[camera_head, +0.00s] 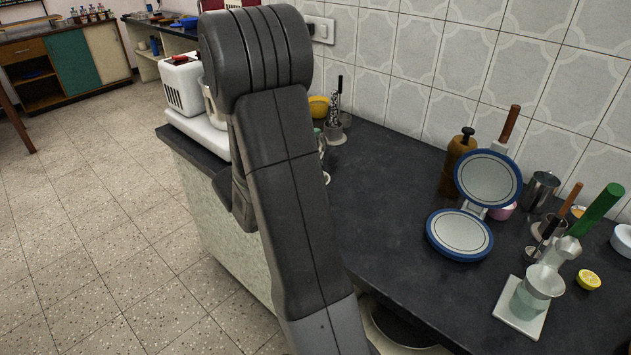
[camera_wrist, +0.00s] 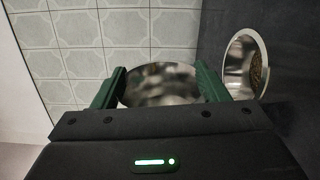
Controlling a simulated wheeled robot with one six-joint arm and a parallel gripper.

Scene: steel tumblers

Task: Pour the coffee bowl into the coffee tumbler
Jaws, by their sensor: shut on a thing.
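In the wrist view, my gripper (camera_wrist: 158,88) is shut on a shiny steel vessel, which I take to be the coffee bowl (camera_wrist: 160,75). One green finger presses on each side of it. I cannot make out its contents. To its right is a second steel vessel, which I take to be the coffee tumbler (camera_wrist: 234,62). It stands on the dark counter with brown contents inside, beside the right finger and apart from the held bowl. In the head view, my arm hides my gripper and most of both vessels.
The dark counter (camera_head: 385,215) runs along a tiled wall (camera_head: 400,75). A blue-rimmed double-disc press (camera_head: 460,234), a wooden mill (camera_head: 457,160), a steel jug (camera_head: 541,190), a green-handled juicer (camera_head: 545,280) and half a lemon (camera_head: 588,280) stand on the right. The middle counter is clear.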

